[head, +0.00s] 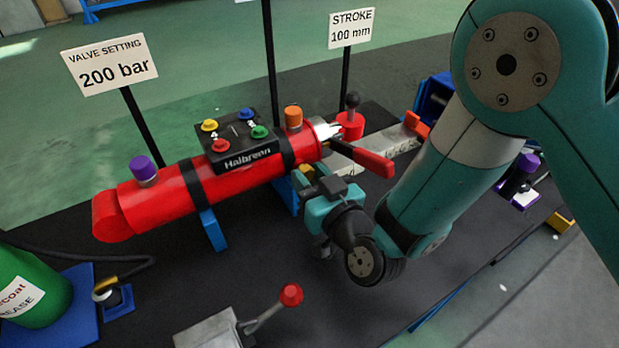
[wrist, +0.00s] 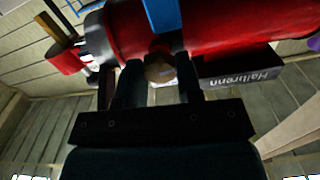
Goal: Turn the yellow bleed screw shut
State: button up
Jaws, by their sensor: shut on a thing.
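The yellow bleed screw (wrist: 158,68) shows in the wrist view as a dull yellow-brown round knob low on the side of the red cylinder (wrist: 225,28), close to its collar end. My gripper (wrist: 160,80) is shut on it, with one dark finger on each side. In the head view my gripper (head: 303,188) reaches in beside the right end of the red cylinder (head: 165,195). A small yellowish part (head: 306,170) shows there, but the gripper mostly hides the contact. The screw's thread and seat are hidden.
A black box (head: 258,155) with coloured caps sits on the cylinder. A red-handled lever (head: 365,158) juts out just above my wrist. An orange knob (head: 293,117) and blue supports (head: 213,229) are near. A red-ball lever (head: 290,294) stands in front.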

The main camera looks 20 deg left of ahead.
jog(key=m+b, duration=0.1)
jog(key=m, duration=0.3)
jog(key=shift+f+m, duration=0.1)
jog(key=shift+m, duration=0.2)
jog(key=m+b, duration=0.1)
jog(key=m, duration=0.3)
jog(key=shift+d, duration=0.1)
jog(key=shift+m+b, duration=0.3)
jog(key=o, duration=0.9)
jog(key=shift+o, duration=0.2)
